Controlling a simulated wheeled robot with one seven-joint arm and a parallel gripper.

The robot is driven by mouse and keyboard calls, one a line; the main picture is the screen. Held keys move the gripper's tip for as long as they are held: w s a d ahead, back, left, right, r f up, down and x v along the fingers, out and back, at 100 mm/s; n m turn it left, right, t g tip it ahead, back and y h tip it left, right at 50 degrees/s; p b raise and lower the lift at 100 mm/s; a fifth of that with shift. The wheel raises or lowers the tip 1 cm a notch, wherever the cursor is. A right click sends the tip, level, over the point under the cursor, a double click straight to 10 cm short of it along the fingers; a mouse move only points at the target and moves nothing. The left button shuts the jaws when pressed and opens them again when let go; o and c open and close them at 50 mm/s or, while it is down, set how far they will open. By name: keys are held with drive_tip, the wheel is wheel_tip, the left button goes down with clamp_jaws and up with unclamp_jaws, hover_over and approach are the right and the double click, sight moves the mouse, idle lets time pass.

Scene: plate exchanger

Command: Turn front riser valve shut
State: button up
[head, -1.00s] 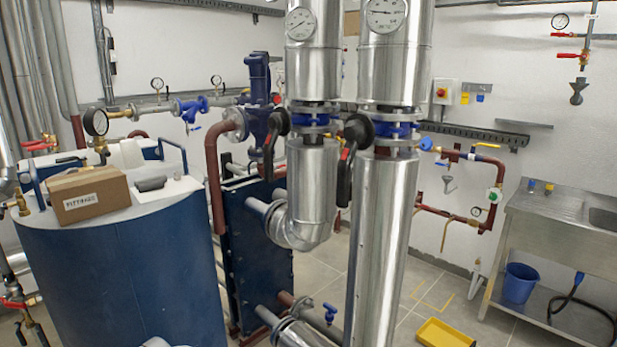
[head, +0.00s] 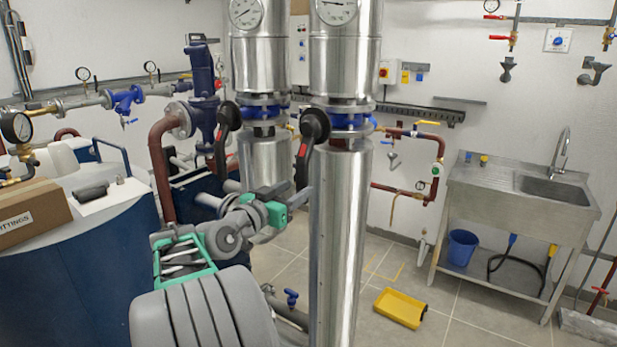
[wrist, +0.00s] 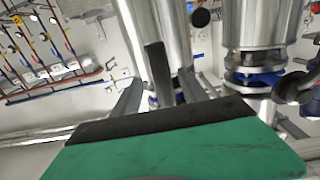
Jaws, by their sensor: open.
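The two silver risers each carry a blue-flanged valve with a black lever. The nearer, right-hand valve (head: 349,119) has its black, red-striped lever (head: 303,160) hanging down along the pipe's left side. My gripper (head: 308,196), grey-fingered with a teal body, is open at the lower end of this lever. In the wrist view, a dark upright bar (wrist: 158,72) stands between the two grey fingers. It looks like the lever's grip, but I cannot tell whether either finger touches it. The left riser's valve (head: 263,112) has its lever (head: 221,140) hanging down too.
My arm passes close to the blue tank (head: 100,270) with the fittings box (head: 30,212) on it. A dark red pipe (head: 160,170) stands left of my gripper. A yellow tray (head: 400,307) lies on the floor. Floor before the sink (head: 520,185) is mostly clear.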

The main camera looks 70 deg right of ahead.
sight(309, 181)
drive_tip(key=d, duration=0.2)
drive_tip(key=d+p, duration=0.1)
drive_tip(key=d, duration=0.1)
drive_tip(key=s+d+p, duration=0.1)
drive_tip(key=d, duration=0.1)
drive_tip(key=shift+d, duration=0.5)
clamp_jaws()
idle(0.8)
